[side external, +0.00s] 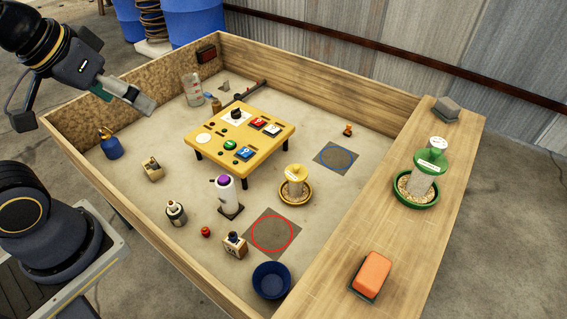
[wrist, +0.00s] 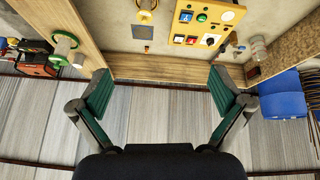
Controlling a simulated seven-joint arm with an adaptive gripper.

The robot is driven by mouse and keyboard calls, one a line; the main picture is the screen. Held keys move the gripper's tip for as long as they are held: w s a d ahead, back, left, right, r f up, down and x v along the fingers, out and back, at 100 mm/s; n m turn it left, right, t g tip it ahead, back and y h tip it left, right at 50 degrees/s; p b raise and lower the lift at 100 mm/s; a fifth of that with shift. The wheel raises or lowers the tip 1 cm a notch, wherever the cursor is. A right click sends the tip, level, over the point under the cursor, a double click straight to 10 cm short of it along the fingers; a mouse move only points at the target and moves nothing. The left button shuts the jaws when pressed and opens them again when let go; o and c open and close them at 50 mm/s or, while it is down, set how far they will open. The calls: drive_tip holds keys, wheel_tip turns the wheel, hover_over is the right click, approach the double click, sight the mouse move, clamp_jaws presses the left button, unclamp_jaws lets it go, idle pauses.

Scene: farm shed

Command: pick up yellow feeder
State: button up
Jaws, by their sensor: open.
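The yellow feeder (side external: 295,182) stands upright on the sandy floor of the wooden pen, right of the yellow button table. It has a yellow top, a clear body and a brownish-yellow dish. In the wrist view the yellow feeder (wrist: 146,8) is at the top edge, partly cut off. My gripper (side external: 146,106) is raised over the left side of the pen, well apart from the feeder. In the wrist view my gripper (wrist: 159,80) has its green-padded fingers wide apart with nothing between them.
The yellow button table (side external: 240,132) stands left of the feeder. A white bottle with a purple top (side external: 224,195) and a blue bowl (side external: 271,281) are nearby. A green feeder (side external: 422,178) and an orange block (side external: 372,272) sit on the right ledge. Wooden walls surround the pen.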

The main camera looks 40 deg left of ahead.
drive_tip(key=w+d+r+n+t+h, duration=0.1)
drive_tip(key=w+d+r+n+t, duration=0.1)
drive_tip(key=w+r+n, duration=0.5)
drive_tip(key=n, duration=2.2)
hover_over(296, 172)
drive_tip(key=s+a, duration=0.3)
wheel_tip(296, 172, down, 21)
drive_tip(key=f+g, duration=0.1)
drive_tip(key=f, duration=0.9)
drive_tip(key=d+f+g, duration=0.1)
drive_tip(key=f, duration=0.9)
drive_tip(key=w+f+g, duration=0.1)
drive_tip(key=f, duration=0.8)
drive_tip(key=shift+d+f+n+g+h, duration=0.3)
drive_tip(key=shift+d+f+n+g, duration=0.1)
drive_tip(key=shift+w+x, duration=0.1)
drive_tip(key=shift+x, duration=1.3)
drive_tip(key=shift+w+x, duration=0.15)
drive_tip(key=shift+x, duration=1.25)
drive_tip(key=shift+r, duration=0.1)
drive_tip(key=c, duration=1.7)
